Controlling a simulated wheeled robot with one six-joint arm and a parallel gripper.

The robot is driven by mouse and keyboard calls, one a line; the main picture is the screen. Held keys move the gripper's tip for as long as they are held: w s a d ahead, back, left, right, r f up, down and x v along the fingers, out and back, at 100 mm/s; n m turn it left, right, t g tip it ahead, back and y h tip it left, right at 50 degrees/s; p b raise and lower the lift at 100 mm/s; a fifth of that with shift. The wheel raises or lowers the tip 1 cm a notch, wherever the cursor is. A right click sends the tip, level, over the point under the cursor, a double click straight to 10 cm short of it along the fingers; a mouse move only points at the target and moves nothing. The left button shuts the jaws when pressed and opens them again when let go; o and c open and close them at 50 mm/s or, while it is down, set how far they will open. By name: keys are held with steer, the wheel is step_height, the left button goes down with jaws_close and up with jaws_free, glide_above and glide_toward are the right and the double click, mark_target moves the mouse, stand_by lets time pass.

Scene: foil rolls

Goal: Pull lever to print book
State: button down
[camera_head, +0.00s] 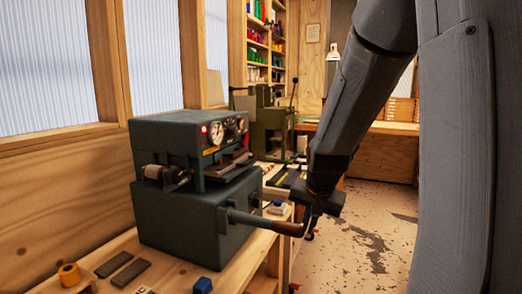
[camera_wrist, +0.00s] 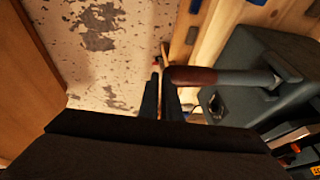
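The dark grey-green press (camera_head: 195,215) stands on the wooden bench, with a lit red lamp and round gauges on its upper front. Its lever (camera_head: 255,220) is a grey rod sticking out from the lower body, with a brown grip (camera_head: 287,229) at the end. My gripper (camera_head: 308,222) is at the grip's outer end. In the wrist view the grip (camera_wrist: 193,76) comes in from the right, and its end lies by the tips of my gripper (camera_wrist: 161,85). The two dark fingers stand apart with a narrow gap. I cannot tell whether the grip touches them.
The bench (camera_head: 150,265) holds a yellow-orange roll (camera_head: 70,274), dark flat blocks (camera_head: 122,268) and a blue block (camera_head: 202,285). A green machine (camera_head: 270,125) stands behind the press. The worn floor (camera_head: 365,215) to the right is clear.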

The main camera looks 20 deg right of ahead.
steer(key=shift+s+a+f, duration=0.1)
steer(key=shift+s+f, duration=0.25)
steer(key=shift+f, duration=0.15)
steer(key=s+d+r+p, duration=0.2)
steer(key=s+d+r, duration=0.1)
steer(key=s+r, duration=0.5)
step_height(320, 180, up, 3)
steer(key=shift+d+r, duration=0.15)
steer(key=shift+d, duration=0.15)
steer(key=shift+w, duration=0.1)
stand_by(0.7)
steer(key=s+a+f+n+g, duration=0.2)
steer(key=s+a+f+n, duration=0.1)
steer(key=a+f, duration=0.5)
steer(key=s+a+f+n+g+y, duration=0.1)
steer(key=s+a+f+n, duration=0.3)
steer(key=a+f, duration=0.4)
steer(key=shift+s+a+n+g, duration=0.2)
steer(key=shift+a+n+g, duration=0.2)
steer(key=shift+a+n, duration=0.5)
steer(key=shift+a, duration=0.1)
